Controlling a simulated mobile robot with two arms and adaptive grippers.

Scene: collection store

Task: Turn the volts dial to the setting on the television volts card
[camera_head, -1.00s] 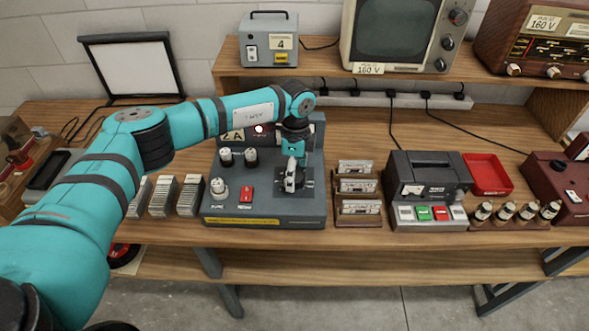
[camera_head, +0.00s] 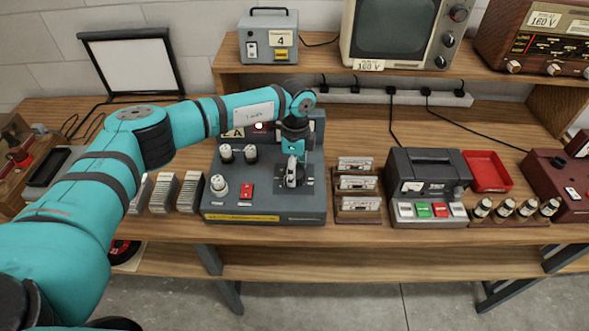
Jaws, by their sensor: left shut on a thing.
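The grey test panel (camera_head: 270,211) stands on the bench, with small knobs, a red switch and a yellow strip along its front. My left gripper (camera_head: 292,181) points down at the right part of its top and is shut on the volts dial there. The gripper covers most of the dial, so its pointer and setting cannot be read. The television (camera_head: 392,35) stands on the shelf behind. The television volts card (camera_head: 368,65) at its lower left reads 160 V. My right gripper is not in view.
A small grey box (camera_head: 269,38) with a card reading 4 and a brown radio (camera_head: 540,40), also carded 160 V, stand on the shelf. Right of the panel are cassettes (camera_head: 357,190), a grey player (camera_head: 428,185), a red tray (camera_head: 486,170) and several bottles (camera_head: 505,210).

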